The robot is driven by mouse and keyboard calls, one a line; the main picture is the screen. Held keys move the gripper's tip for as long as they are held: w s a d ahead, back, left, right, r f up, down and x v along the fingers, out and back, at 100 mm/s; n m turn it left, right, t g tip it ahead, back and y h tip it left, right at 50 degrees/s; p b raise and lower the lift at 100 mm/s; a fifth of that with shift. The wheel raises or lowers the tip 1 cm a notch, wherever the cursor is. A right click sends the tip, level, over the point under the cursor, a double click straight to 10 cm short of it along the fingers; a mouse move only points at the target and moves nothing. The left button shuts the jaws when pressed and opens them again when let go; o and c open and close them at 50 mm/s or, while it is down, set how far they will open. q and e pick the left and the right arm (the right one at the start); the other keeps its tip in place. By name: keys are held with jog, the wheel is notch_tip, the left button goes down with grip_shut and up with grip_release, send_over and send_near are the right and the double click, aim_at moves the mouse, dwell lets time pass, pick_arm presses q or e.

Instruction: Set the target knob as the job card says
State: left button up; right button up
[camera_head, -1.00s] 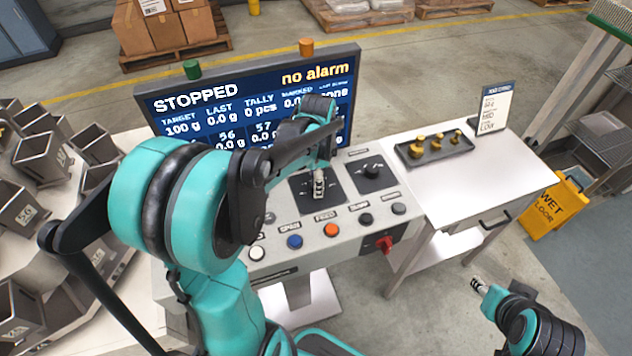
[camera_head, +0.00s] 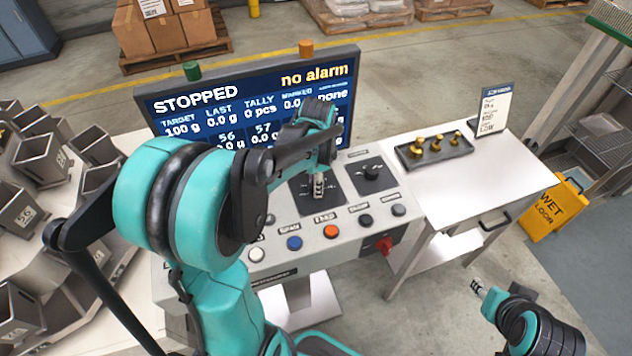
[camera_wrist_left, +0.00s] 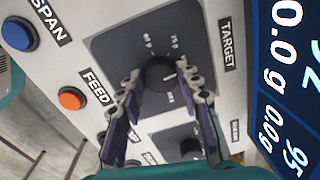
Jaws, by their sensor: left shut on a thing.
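The target knob (camera_wrist_left: 160,76) is a round black dial on a dark plate marked TARGET in the left wrist view, with small scale marks around it. My left gripper (camera_wrist_left: 158,85) has its fingers on either side of this knob and is shut on it. In the head view my left gripper (camera_head: 318,186) reaches down onto the panel and hides most of the knob. The screen (camera_head: 250,105) reads STOPPED, no alarm, target 100 g. The job card (camera_head: 493,110) stands on the white table; its small text is hard to read. My right gripper (camera_head: 478,288) is at the lower right, away from the panel.
A second black knob (camera_head: 371,173) sits right of the target plate. Coloured buttons, among them orange FEED (camera_head: 331,231) and blue SPAN (camera_head: 294,243), line the panel front, with a red switch (camera_head: 384,245). A tray (camera_head: 434,151) of brass weights lies on the white table.

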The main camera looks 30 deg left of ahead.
pick_arm(q)
jog(key=n, duration=0.4)
jog(key=shift+n, duration=0.4)
jog(key=n, duration=0.4)
jog(key=shift+d, duration=0.1)
jog(key=n, duration=0.5)
jog(key=shift+g+p, duration=0.3)
jog(key=shift+w+n, duration=0.1)
jog(key=shift+n, duration=1.7)
jog(key=o, duration=1.2)
jog(key=shift+c, duration=0.2)
